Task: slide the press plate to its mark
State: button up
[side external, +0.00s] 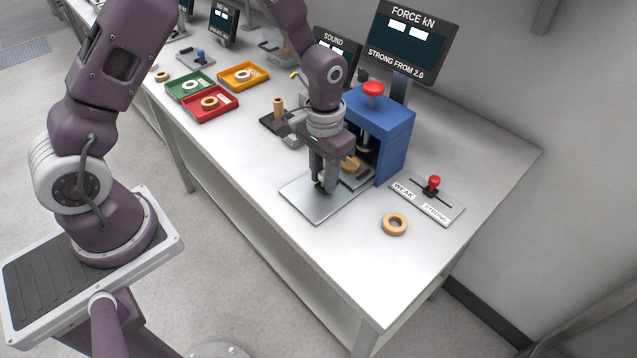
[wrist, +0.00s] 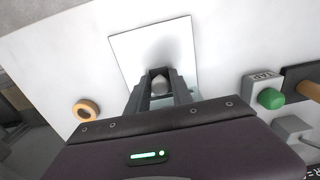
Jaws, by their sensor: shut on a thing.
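A flat silver metal plate (side external: 308,203) lies on the white bench in front of the blue press (side external: 395,145). The plate also shows in the wrist view (wrist: 130,50). My gripper (side external: 325,187) points down over the plate, just in front of the press opening. In the wrist view its fingers (wrist: 160,84) are shut on a small pale grey knob (wrist: 160,85). I cannot make out a mark for the plate, and my gripper hides part of the press front.
A loose tan ring (side external: 395,224) lies right of the plate, near a WEAK/STRONG slider (side external: 433,186). Red (side external: 212,116), green (side external: 173,88) and yellow (side external: 259,70) trays stand left. The force display (side external: 410,42) stands behind the press. The front bench top is clear.

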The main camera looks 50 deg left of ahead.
jog(key=shift+w, duration=2.05)
jog(key=o, duration=1.7)
jog(key=shift+r, duration=0.1)
